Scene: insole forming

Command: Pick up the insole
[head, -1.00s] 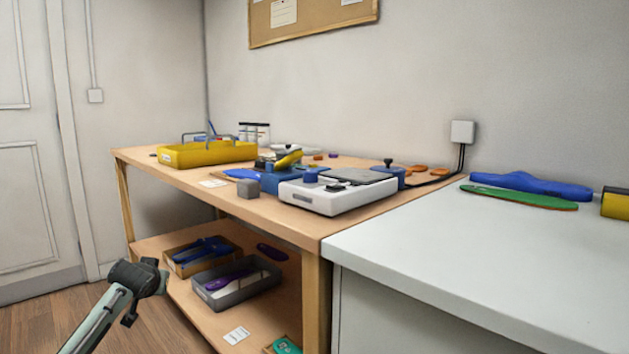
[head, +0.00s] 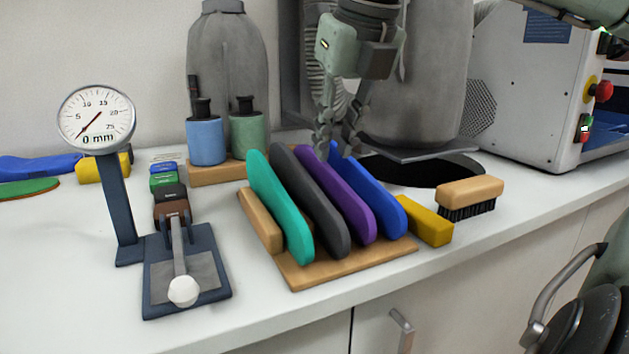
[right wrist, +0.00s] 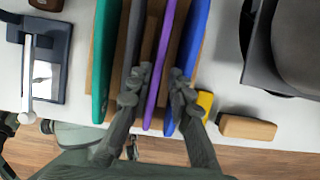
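Several insoles stand on edge side by side in a wooden rack (head: 350,266): teal (head: 280,207), dark grey (head: 309,200), purple (head: 344,200) and blue (head: 372,192). My right gripper (head: 337,147) points down at the rear ends of the purple and blue insoles. In the right wrist view my right gripper (right wrist: 155,82) is open, one finger each side of the purple insole (right wrist: 157,65). A gap shows beside the purple insole, and the blue insole (right wrist: 192,45) lies by the right finger. Contact cannot be told. My left gripper is out of view.
A dial gauge (head: 96,117) stands left of the rack. Blue and green bottles (head: 205,140) stand behind it. A yellow block (head: 430,224) and a brush (head: 470,194) lie to the right. Grey forms and a white machine (head: 535,90) stand behind. The counter's front strip is clear.

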